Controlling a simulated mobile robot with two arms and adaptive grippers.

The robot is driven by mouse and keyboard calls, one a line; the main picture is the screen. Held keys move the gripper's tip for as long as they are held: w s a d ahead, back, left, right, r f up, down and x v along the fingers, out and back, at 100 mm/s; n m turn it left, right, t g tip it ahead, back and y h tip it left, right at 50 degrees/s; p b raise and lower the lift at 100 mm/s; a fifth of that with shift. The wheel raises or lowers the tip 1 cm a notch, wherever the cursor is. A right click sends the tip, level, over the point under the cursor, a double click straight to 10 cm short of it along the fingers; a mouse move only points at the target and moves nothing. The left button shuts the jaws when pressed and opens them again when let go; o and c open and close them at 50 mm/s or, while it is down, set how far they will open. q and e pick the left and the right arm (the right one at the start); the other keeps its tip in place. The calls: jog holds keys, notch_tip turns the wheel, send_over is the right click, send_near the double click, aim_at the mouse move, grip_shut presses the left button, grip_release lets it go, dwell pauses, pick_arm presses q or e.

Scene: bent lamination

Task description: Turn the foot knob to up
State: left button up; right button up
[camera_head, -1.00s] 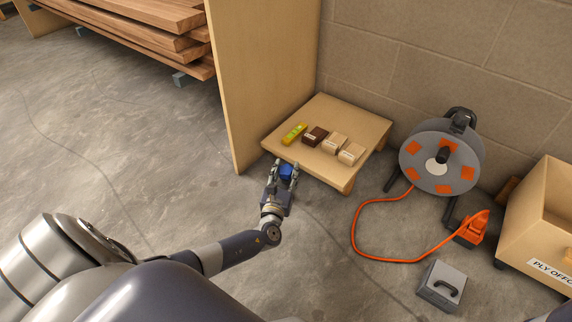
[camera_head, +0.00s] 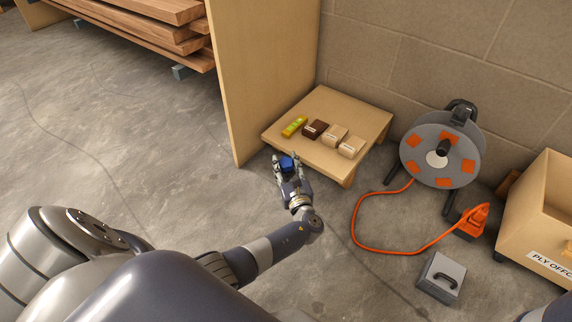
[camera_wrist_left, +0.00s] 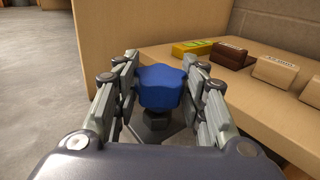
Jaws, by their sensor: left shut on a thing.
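The blue foot knob (camera_head: 286,163) is a lobed knob low down in front of the small wooden platform. In the left wrist view the knob (camera_wrist_left: 159,87) sits on a dark stem above a grey footed base (camera_wrist_left: 158,128). My left gripper (camera_head: 287,162) has one finger on each side of the knob and is shut on it. In the left wrist view its fingers (camera_wrist_left: 160,90) flank the knob left and right. The knob's marking, if any, cannot be read. My right gripper is not in view.
A low wooden platform (camera_head: 330,108) holds a yellow-green block (camera_head: 294,126), a dark brown block (camera_head: 315,129) and pale blocks (camera_head: 350,147). A tall wood panel (camera_head: 262,70) stands at its left. A cable reel (camera_head: 441,155), orange cable (camera_head: 372,252) and grey box (camera_head: 441,278) lie right.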

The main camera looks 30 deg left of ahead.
aim_at(286, 161)
pick_arm(q)
jog(key=o, duration=1.1)
jog(key=shift+r, duration=0.2)
jog(key=shift+r, duration=4.8)
